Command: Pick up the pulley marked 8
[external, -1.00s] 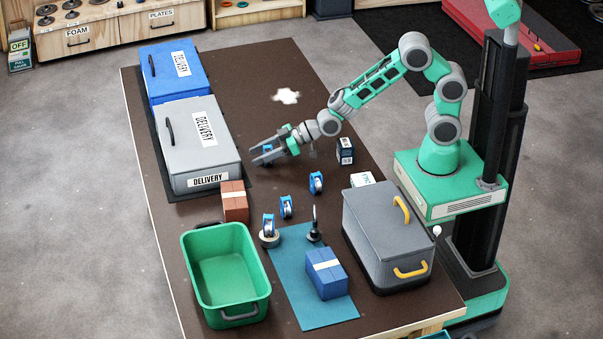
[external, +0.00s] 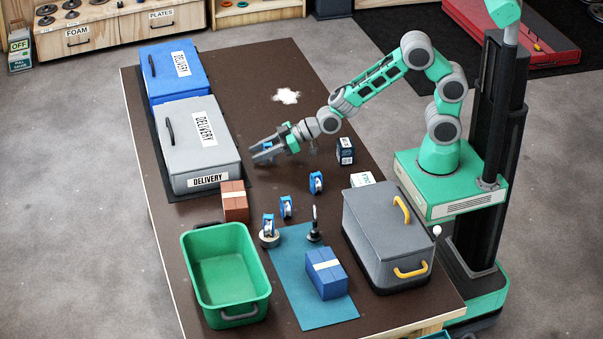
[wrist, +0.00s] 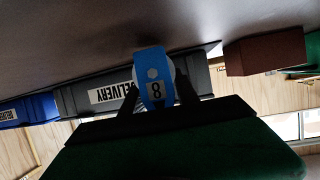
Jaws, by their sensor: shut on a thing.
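In the external view my gripper (external: 258,154) is low over the brown table, right of the grey delivery box, and the pulley (external: 267,147) shows partly between the fingers. I cannot tell whether the pulley touches the table. Other blue pulleys stand nearer the camera: one (external: 316,182), another (external: 286,207), and one (external: 268,223) on a pale ring.
The grey delivery box (external: 194,150) and blue delivery box (external: 170,75) stand at the table's left. A red-brown box (external: 235,205), green bin (external: 243,296), blue box (external: 325,280), grey cooler (external: 380,240) and dark box (external: 345,150) stand around.

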